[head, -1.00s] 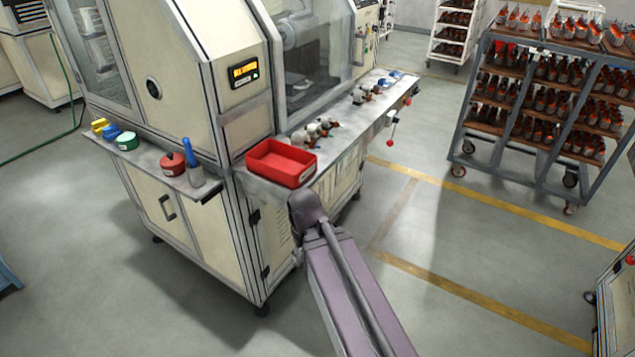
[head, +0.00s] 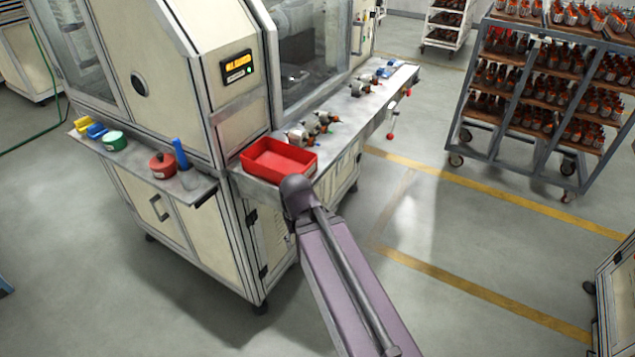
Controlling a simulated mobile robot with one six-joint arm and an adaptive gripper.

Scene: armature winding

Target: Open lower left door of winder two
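A cream winding machine (head: 185,95) with grey edges fills the left of the head view. The number on its label plate (head: 237,67) is too small to read. Under its front shelf, at the left, is a lower door (head: 270,222) with dark hinges along its left edge. It looks shut, but my arm hides part of it. The machine's side has another lower panel with a dark handle (head: 158,208), also shut. My arm reaches up from the bottom, with its elbow in front of the shelf corner. My gripper is out of sight.
A red bin (head: 280,161) sits on the front shelf, with small wound parts (head: 312,128) behind it. A side shelf (head: 150,170) holds tape rolls, a red pot and a blue-handled tool. A loaded rack (head: 545,95) stands right. The floor between is clear.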

